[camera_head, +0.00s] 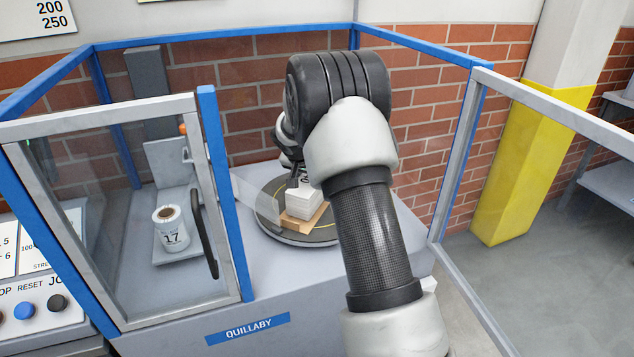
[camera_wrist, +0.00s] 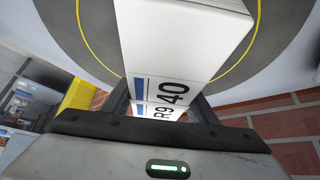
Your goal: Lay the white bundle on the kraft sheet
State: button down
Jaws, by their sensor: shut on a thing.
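The white bundle (camera_head: 304,201) is a thick white block inside the machine; in the wrist view it (camera_wrist: 182,42) shows a blue stripe and the marks "40" and "R9" on its near side. The tan kraft sheet (camera_head: 299,224) lies under it on a dark round turntable (camera_head: 272,225). My gripper (camera_wrist: 162,104) is shut on the bundle, one finger on each side. The bundle appears over the sheet; whether it touches it I cannot tell. My arm hides part of the bundle, sheet and turntable in the head view. The bundle hides the sheet in the wrist view.
A clear upright panel (camera_head: 256,200) stands at the turntable's left. A blue-and-grey framed glass door (camera_head: 115,215) and a white roll marked "17" (camera_head: 172,232) are further left. An open grey-framed door (camera_head: 540,103) is at right. Brick wall (camera_head: 245,95) closes the back.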

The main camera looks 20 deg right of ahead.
jog(key=c, duration=0.7)
grip_release()
jog(key=shift+o, duration=0.3)
jog(key=shift+s+f, duration=0.1)
jog(key=shift+f, duration=0.15)
jog(key=p+v, duration=0.1)
jog(key=v, duration=1.6)
jog(key=shift+r, duration=0.35)
